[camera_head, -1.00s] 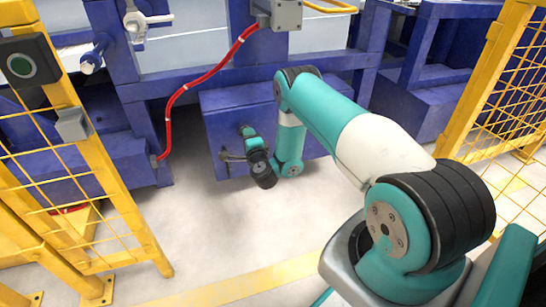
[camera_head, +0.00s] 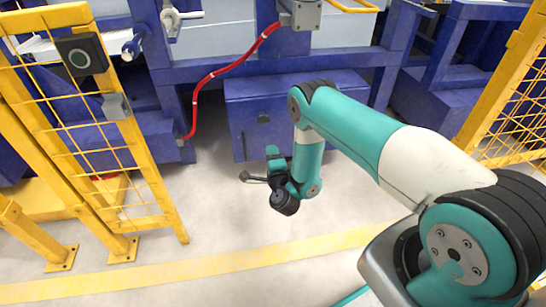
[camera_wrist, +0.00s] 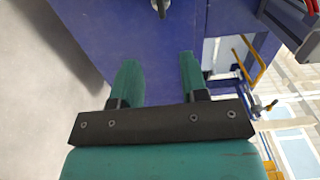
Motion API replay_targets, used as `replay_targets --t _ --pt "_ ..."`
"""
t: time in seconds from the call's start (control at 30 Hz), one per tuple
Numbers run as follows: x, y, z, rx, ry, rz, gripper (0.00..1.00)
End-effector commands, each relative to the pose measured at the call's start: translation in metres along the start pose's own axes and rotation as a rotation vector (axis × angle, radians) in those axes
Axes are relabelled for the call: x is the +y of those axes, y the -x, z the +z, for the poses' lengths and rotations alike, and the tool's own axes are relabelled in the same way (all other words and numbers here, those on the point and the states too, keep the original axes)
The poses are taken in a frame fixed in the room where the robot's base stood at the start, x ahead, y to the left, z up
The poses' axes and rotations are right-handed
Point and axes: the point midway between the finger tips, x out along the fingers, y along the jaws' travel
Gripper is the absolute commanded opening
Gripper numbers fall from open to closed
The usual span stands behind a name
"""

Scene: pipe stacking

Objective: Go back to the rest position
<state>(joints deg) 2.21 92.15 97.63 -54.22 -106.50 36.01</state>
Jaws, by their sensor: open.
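My gripper (camera_wrist: 157,75) shows in the wrist view with its two teal fingers apart and nothing between them. In the head view my gripper (camera_head: 246,177) is small and dark, at the end of my bent arm, in front of the low blue cabinet (camera_head: 245,111) and above the pale floor. The blue cabinet face also fills much of the wrist view (camera_wrist: 100,30), beyond the fingers. The gripper's finger gap is hard to make out in the head view. No pipe shows in either view.
Yellow mesh fences stand at left (camera_head: 150,180) and right (camera_head: 510,90). A button box (camera_head: 80,56) sits on the left fence. A red hose (camera_head: 210,76) hangs from the blue machine frame (camera_head: 345,62). The grey floor (camera_head: 215,215) is open, with a yellow stripe (camera_head: 225,262).

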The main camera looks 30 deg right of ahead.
Motion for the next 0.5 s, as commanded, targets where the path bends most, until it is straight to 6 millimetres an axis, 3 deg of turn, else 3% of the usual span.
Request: replay_targets --t 0.33,0.43,0.5 --pt "-0.002 -0.001 0.002 -0.008 0.003 0.000 0.40" --pt "-0.019 -0.010 0.018 -0.069 0.022 0.004 0.40" --pt "-0.043 -0.019 0.041 -0.161 0.056 0.011 0.40"
